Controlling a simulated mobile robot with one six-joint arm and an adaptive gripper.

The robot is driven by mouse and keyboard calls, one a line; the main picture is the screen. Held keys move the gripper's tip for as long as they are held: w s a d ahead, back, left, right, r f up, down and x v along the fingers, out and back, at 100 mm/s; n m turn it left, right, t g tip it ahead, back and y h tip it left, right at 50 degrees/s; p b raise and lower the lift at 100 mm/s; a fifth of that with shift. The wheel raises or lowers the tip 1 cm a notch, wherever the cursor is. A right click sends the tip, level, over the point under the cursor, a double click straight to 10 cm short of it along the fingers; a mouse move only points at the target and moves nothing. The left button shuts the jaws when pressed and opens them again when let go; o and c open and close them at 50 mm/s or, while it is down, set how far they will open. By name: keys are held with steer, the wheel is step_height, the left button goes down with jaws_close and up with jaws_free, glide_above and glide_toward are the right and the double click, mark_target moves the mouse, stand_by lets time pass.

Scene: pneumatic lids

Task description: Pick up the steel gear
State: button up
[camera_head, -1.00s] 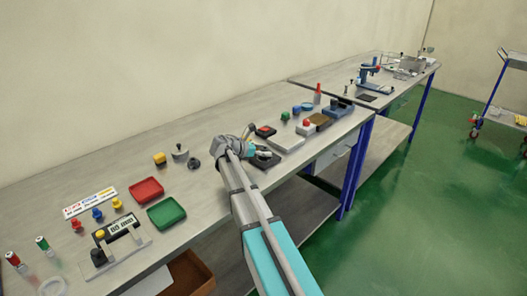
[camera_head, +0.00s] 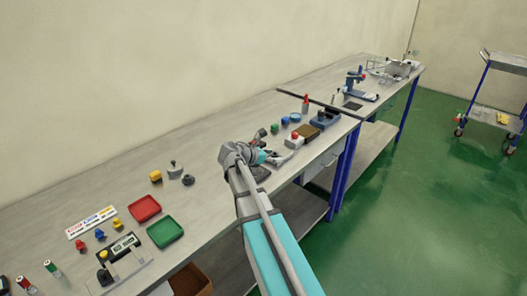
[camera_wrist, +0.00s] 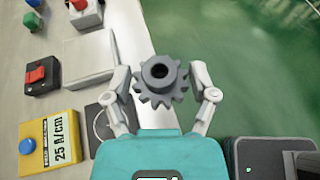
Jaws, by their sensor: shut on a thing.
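The steel gear (camera_wrist: 163,94) is dark grey and toothed, with a round hub and a centre hole facing the wrist camera. My gripper (camera_wrist: 160,86) is shut on the gear, one finger on each side of its teeth. The gear appears held above the bench edge with green floor beyond it. In the head view my gripper (camera_head: 266,157) is over the front part of the bench, and I cannot make out the gear there.
The bench (camera_head: 215,160) holds a red tray (camera_head: 144,208), a green tray (camera_head: 165,231) and small coloured parts at left. In the wrist view, a yellow gauge box (camera_wrist: 50,143) and a white block (camera_wrist: 90,57) stand left of the gripper. The far bench stands beyond.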

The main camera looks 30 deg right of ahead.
steer(key=shift+s+d+r+p, duration=0.2)
steer(key=shift+s+d+r, duration=0.1)
steer(key=shift+s, duration=0.3)
steer(key=shift+s+d+r+p, duration=0.15)
steer(key=shift+s+r+p, duration=0.1)
steer(key=shift+s, duration=0.4)
steer(key=shift+s+d+r+p, duration=0.15)
steer(key=shift+s+d+r, duration=0.15)
steer(key=shift+s, duration=0.3)
steer(key=shift+a, duration=0.1)
